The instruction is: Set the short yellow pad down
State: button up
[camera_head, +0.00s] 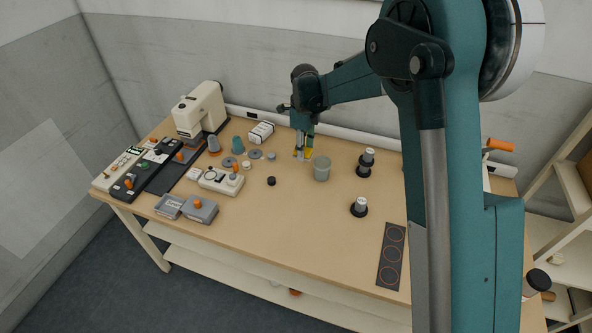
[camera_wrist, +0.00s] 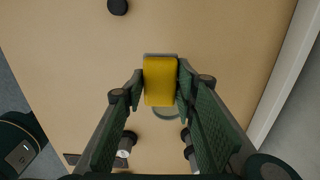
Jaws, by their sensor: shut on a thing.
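The yellow pad (camera_wrist: 160,82) is a short block held between the two fingers of my gripper (camera_wrist: 158,90) in the wrist view. My gripper is shut on it, with a finger on each side. In the head view my gripper (camera_head: 304,150) points down near the back middle of the table, and a little yellow (camera_head: 309,153) shows at its fingertips. The pad appears just left of a grey cup (camera_head: 321,173). Whether the pad touches the table (camera_head: 300,225) is unclear. In the wrist view the pad partly covers a round rim (camera_wrist: 168,113), apparently the cup.
Black-based spools (camera_head: 359,206) stand right of the cup. A dark plate with red rings (camera_head: 391,256) lies front right. A small black knob (camera_head: 271,181), a control box (camera_head: 221,181), discs and a cream machine (camera_head: 201,110) are left. The table's front middle is clear.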

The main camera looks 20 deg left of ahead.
jog(key=shift+w+a+f, duration=0.15)
jog(key=shift+w+a, duration=0.15)
jog(key=shift+a, duration=0.3)
jog(key=shift+w+a+f, duration=0.1)
jog(key=shift+w+a, duration=0.25)
jog(key=shift+a, duration=0.2)
jog(key=shift+w+a+f, duration=0.15)
jog(key=shift+w+a, duration=0.15)
jog(key=shift+a, duration=0.3)
jog(key=shift+f, duration=0.1)
send_over(296, 170)
jog(key=shift+f, duration=3.05)
jog(key=shift+f+b, duration=0.4)
jog(key=shift+f, duration=1.45)
jog(key=shift+f, duration=0.2)
jog(key=o, duration=0.9)
jog(key=shift+r, duration=0.15)
